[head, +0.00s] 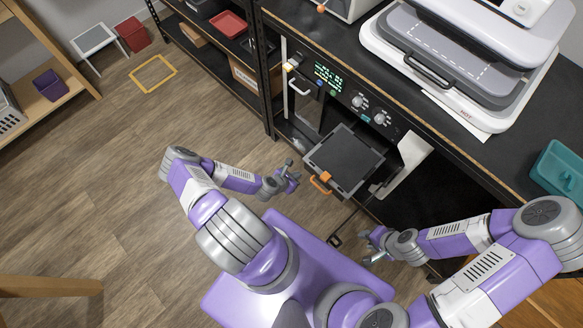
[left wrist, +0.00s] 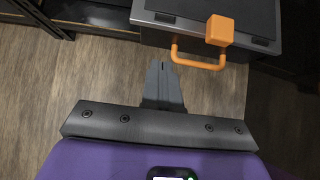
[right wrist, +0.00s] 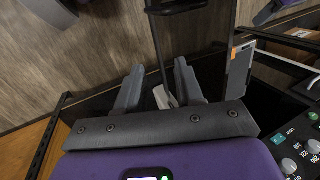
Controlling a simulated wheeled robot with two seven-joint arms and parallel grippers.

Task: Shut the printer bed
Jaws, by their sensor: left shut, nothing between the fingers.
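The printer bed (head: 343,158) is a dark square plate in a grey frame. It sticks out from the front of the printer below the black control panel (head: 352,95). An orange handle (head: 319,186) is on its front edge. The bed's front (left wrist: 218,28) and handle (left wrist: 198,66) show at the top of the left wrist view. My left gripper (head: 294,170) is shut and empty, just in front and left of the handle, apart from it. It points toward the bed in the left wrist view (left wrist: 161,66). My right gripper (head: 366,247) is open and empty, below the bed (right wrist: 158,68).
A white and grey heat press (head: 455,70) stands on the black bench top. A teal tray (head: 562,170) lies at the bench's right. Black rack posts (head: 264,75) stand left of the printer. The wooden floor to the left is mostly clear, with a yellow square outline (head: 140,85).

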